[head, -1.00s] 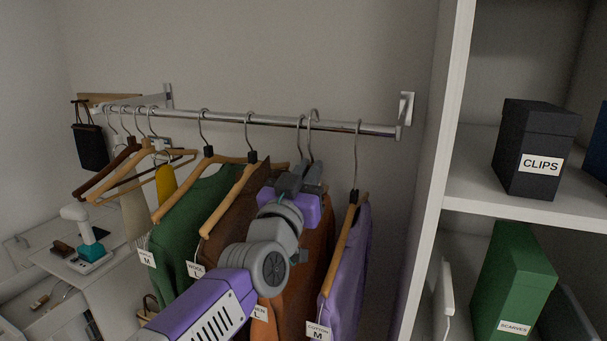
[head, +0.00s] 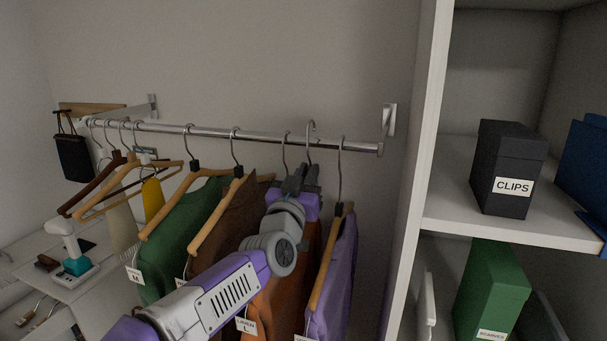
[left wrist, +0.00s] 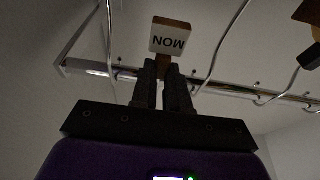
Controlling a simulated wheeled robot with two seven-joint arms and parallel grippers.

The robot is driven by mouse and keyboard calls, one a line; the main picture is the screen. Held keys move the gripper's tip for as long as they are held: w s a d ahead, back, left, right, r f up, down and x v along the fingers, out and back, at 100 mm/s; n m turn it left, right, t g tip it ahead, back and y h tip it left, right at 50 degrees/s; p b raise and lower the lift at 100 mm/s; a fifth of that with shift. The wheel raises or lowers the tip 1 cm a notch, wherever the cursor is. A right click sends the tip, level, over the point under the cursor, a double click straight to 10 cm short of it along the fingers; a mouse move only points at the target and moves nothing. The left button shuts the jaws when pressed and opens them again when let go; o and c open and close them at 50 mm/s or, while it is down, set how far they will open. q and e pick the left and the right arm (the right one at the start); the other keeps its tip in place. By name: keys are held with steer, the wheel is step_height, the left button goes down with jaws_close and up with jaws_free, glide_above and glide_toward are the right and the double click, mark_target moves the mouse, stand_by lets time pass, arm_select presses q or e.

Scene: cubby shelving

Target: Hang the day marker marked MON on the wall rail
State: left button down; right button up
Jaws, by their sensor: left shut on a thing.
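The day marker (left wrist: 170,37) is a small wooden block with a white face reading MON, upside down in the left wrist view. My left gripper (head: 301,178) is shut on its stem; the fingers also show in the left wrist view (left wrist: 164,88). The wall rail (head: 255,137) runs along the wall; in the left wrist view the rail (left wrist: 225,89) passes behind the fingers. A grey hook (head: 312,127) rises above the rail over my gripper. It looks like the marker's, but its join is hidden. I cannot tell whether it touches the rail. My right gripper is out of view.
Green (head: 183,235), brown (head: 225,225), orange (head: 275,300) and purple (head: 335,270) garments hang from the rail, close around my left gripper. A shelf unit with a black CLIPS box (head: 507,170) stands at right. The rail's right end is bare.

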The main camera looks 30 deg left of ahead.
arm_select(q)
steer(key=shift+f+p+x, duration=0.25)
steer(key=shift+p+x, duration=0.4)
steer(key=shift+x, duration=0.7)
steer(key=shift+w+f+b, duration=0.15)
steer(key=shift+f+b, duration=1.25)
steer(key=shift+f, duration=0.1)
steer(key=c, duration=1.1)
jaws_free()
steer(key=shift+o, duration=0.2)
steer(key=b+v, duration=0.2)
steer(key=v, duration=0.5)
steer(key=shift+s, duration=0.3)
